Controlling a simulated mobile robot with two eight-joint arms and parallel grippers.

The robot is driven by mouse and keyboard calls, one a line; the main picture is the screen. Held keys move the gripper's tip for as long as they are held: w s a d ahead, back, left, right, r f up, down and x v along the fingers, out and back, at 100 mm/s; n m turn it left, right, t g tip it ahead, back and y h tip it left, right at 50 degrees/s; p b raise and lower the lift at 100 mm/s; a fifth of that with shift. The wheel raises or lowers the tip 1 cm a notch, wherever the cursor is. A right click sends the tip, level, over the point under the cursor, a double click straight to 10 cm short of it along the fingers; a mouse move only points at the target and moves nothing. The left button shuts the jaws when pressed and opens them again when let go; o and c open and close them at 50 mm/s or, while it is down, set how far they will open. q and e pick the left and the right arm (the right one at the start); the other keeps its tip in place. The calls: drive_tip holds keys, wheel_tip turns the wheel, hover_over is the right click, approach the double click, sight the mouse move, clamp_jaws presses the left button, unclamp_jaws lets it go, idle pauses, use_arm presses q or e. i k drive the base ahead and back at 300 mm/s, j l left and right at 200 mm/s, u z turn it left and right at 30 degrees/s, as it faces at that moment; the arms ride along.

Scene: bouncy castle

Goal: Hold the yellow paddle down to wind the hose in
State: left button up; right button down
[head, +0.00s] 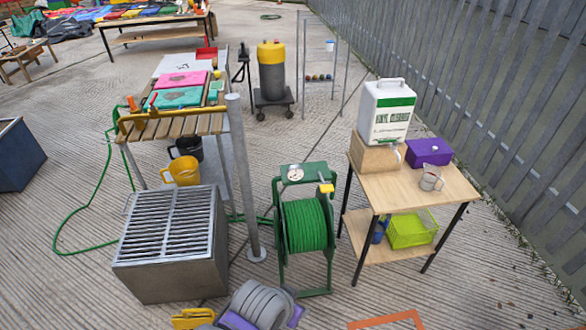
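The yellow paddle (326,188) sticks out at the upper right of a green hose reel (279,187) standing on the concrete in the middle. Green hose (304,226) is wound thickly on its drum. A length of hose (72,219) lies on the ground at the left, curving round the grey grated box and up towards the slatted table. The hose's far end cannot be made out. Nothing touches the paddle.
A wooden table (455,188) with a white jug (386,111) stands close right of the reel. A grey post (243,180) and a grated box (172,245) stand left. A grey ribbed coil (262,303) and an orange frame (385,321) lie in front.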

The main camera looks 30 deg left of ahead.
sight(325, 188)
drive_tip(key=i+u, duration=0.25)
drive_tip(key=u, duration=0.25)
drive_tip(key=i+l+u, duration=0.1)
drive_tip(key=i+u, duration=0.15)
drive_tip(key=u, duration=0.2)
drive_tip(key=i+l+u, duration=0.2)
drive_tip(key=u, duration=0.3)
drive_tip(key=i+l+u, duration=0.45)
